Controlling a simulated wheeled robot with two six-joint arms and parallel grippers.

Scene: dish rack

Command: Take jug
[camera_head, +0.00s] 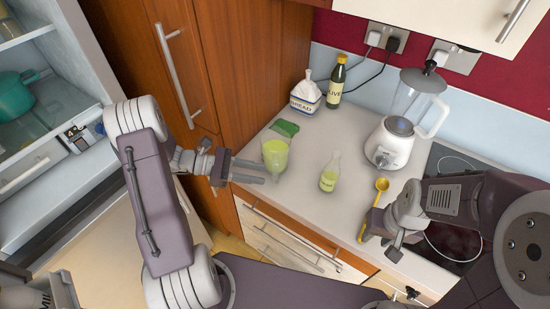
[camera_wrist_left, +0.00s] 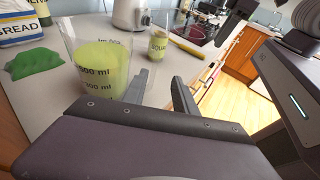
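The jug (camera_head: 275,153) is a clear measuring vessel with yellow-green liquid and ml marks. It stands upright on the worktop near its front left edge. It is large at the left of the left wrist view (camera_wrist_left: 97,70). My left gripper (camera_head: 265,173) is open and empty, its fingers beside the jug's near side. In the left wrist view the jug is mostly left of both fingers (camera_wrist_left: 160,88), with one finger overlapping its right edge. I cannot tell whether they touch. My right gripper (camera_head: 388,248) hangs near the worktop's front edge; its finger opening is unclear.
A small bottle of similar liquid (camera_head: 329,174) stands right of the jug. A blender (camera_head: 391,143), yellow spoon (camera_head: 382,184) and hob (camera_head: 450,160) are right. An open fridge (camera_head: 45,110) is left.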

